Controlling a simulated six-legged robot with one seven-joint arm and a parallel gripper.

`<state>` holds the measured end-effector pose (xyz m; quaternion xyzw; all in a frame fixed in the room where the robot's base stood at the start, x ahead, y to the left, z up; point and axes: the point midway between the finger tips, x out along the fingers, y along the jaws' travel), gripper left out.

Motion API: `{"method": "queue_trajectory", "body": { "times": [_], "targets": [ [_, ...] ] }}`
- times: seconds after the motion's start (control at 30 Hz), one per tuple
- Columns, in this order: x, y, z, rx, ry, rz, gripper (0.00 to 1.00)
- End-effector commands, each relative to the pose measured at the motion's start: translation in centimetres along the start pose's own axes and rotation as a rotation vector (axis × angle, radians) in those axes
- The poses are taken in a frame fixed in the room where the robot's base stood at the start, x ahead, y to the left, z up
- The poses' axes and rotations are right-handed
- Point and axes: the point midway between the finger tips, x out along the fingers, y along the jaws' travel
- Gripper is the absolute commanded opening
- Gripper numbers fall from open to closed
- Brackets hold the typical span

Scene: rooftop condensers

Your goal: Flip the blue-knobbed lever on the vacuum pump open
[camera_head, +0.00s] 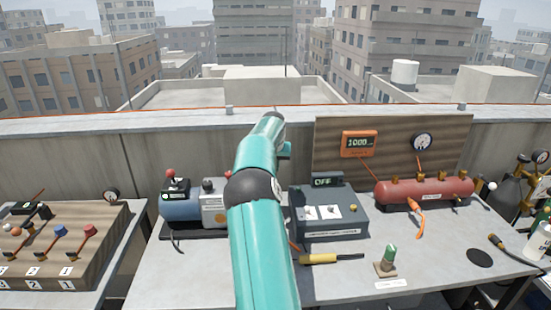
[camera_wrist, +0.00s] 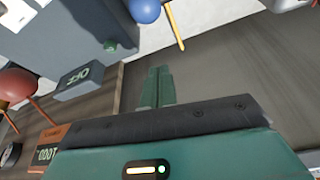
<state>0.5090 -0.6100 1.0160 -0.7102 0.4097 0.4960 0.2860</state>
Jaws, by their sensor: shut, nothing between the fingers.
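The grey box with the OFF display (camera_head: 328,215), which looks like the vacuum pump, stands on the bench just right of my arm. In the wrist view the grey box (camera_wrist: 75,35) appears upside down at upper left, with a small green knob. A round blue knob (camera_wrist: 145,10) is at the top edge, partly cut off, close to the box. A thin yellow rod is beside it; whether they join I cannot tell. My gripper (camera_wrist: 158,70) is shut and empty, with its green fingers apart from the knob. My arm hides the gripper and the blue knob in the head view.
A blue tank unit (camera_head: 181,209) stands left of my arm. A red manifold tank (camera_head: 425,190) and wooden backboard (camera_head: 392,148) stand right and behind. A lever board (camera_head: 60,245) is at far left.

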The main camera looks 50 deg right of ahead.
Motion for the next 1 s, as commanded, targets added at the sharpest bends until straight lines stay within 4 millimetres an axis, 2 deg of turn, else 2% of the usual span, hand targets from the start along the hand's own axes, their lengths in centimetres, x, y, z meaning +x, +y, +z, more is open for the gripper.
{"method": "queue_trajectory", "body": {
  "times": [0.1,0.6,1.0],
  "targets": [
    [2.1,0.0,0.0,-0.001,0.0,0.001,0.0],
    [1.3,-0.1,3.8,0.0,0.001,-0.001,0.0],
    [1.3,0.0,3.9,0.0,0.002,0.0,0.0]
  ]
}}
